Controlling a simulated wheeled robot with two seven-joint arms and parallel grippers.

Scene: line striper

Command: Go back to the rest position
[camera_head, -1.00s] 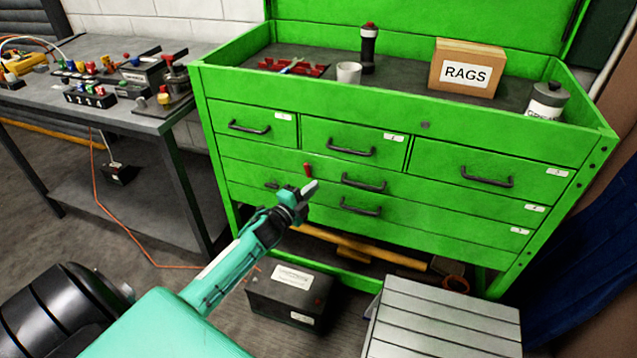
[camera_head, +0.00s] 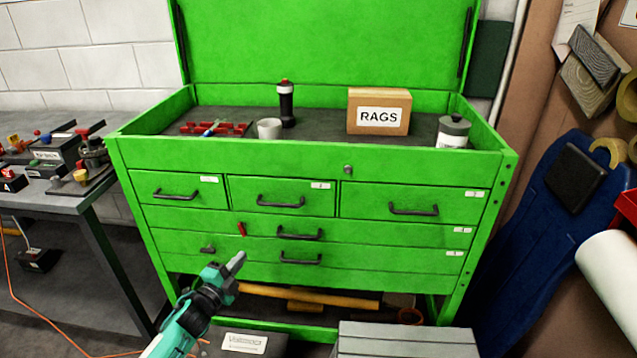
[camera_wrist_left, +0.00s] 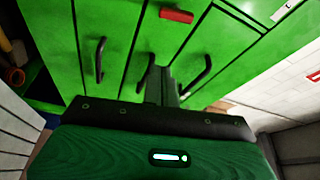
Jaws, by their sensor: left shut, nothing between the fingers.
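My left gripper (camera_head: 236,264) is in front of the lower drawers of a green tool chest (camera_head: 330,160) in the head view. Its fingers are together with nothing between them. In the left wrist view the closed fingers (camera_wrist_left: 162,85) point at the green drawer fronts, apart from what they hold, which is nothing. A small red piece (camera_head: 242,229) shows on the drawer front just above the gripper; it also shows in the left wrist view (camera_wrist_left: 176,15). The drawers look shut. My right gripper is not in view.
A box marked RAGS (camera_head: 379,111), a white cup (camera_head: 269,128), a dark flashlight-like cylinder (camera_head: 286,104) and a grey-lidded container (camera_head: 453,131) stand in the chest's top. A workbench (camera_head: 60,203) is at left. A grey slatted box (camera_head: 405,340) and a black box (camera_head: 240,343) are low in front.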

